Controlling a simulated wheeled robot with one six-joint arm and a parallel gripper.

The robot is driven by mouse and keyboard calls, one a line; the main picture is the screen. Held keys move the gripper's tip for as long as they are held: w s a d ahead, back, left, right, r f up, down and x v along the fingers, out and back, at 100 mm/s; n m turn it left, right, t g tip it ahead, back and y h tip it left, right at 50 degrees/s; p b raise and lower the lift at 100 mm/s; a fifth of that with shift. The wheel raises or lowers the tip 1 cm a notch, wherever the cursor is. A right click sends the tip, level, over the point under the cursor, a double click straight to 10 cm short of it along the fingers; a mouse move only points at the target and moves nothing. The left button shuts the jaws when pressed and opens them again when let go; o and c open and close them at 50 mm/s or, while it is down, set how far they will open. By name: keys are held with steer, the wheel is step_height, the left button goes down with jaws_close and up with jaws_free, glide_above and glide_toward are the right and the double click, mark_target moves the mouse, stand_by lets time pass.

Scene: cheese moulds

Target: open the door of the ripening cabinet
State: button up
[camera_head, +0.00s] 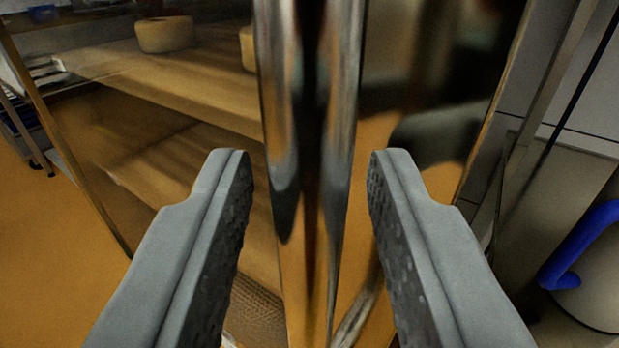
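A shiny vertical metal bar (312,130), which looks like the handle of the ripening cabinet, runs down the middle of the view. My gripper (308,165) is open, with one grey finger on each side of the bar. Gaps show between both fingers and the bar, and I cannot tell how deep the bar lies between them. The cabinet door (400,75) has dark, reflective glass. Wooden shelves (185,95) show to the left, with a round cheese (165,34) on the upper one and part of another (247,48) beside the bar.
A blue curved handle (578,245) on a pale rounded container (597,290) is at the right edge. Grey panels (590,90) stand behind it. Orange floor (45,260) is clear at the lower left.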

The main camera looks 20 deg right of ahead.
jaws_close()
steer(key=shift+a, duration=0.1)
